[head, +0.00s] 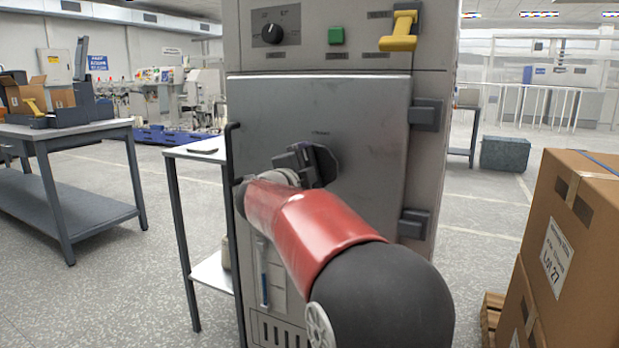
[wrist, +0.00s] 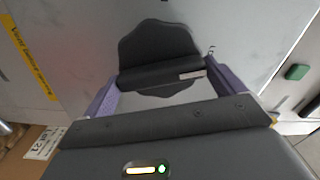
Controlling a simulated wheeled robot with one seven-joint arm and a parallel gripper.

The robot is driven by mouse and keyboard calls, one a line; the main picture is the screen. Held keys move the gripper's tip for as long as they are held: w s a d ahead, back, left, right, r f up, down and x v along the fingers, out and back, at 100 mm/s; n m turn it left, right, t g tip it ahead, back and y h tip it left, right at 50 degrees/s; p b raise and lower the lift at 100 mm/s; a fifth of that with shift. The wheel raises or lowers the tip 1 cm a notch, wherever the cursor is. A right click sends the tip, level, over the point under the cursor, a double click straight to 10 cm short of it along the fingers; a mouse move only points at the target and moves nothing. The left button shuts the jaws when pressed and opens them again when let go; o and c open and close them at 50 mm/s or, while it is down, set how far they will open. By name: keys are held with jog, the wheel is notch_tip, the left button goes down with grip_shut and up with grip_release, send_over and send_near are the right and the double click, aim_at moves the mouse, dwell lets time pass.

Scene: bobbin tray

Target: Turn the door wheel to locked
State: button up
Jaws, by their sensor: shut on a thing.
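The dark door wheel (head: 326,163) sits on the grey cabinet door (head: 365,120), largely hidden in the head view behind my gripper (head: 296,163). In the wrist view the wheel (wrist: 158,36) is a dark lobed disc with a thick bar across it. My gripper (wrist: 163,80) has its two purple fingers at the two ends of that bar and is shut on it. A small pale mark shows at the bar's right end. The wording on the door above the wheel is too small to read.
A black door handle (head: 232,170) runs down the door's left edge, with hinges (head: 426,115) on the right. Above are a black knob (head: 272,34), a green button (head: 336,35) and a yellow lever (head: 402,30). Cartons (head: 575,240) stand at right, a side table (head: 190,152) at left.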

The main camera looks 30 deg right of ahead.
jog(key=shift+f+m+b, duration=0.15)
jog(key=shift+m+b, duration=0.65)
jog(key=shift+m, duration=0.9)
jog(key=o, duration=0.6)
jog(key=v, duration=0.7)
jog(key=shift+s+a, duration=0.25)
jog(key=shift+a, duration=0.1)
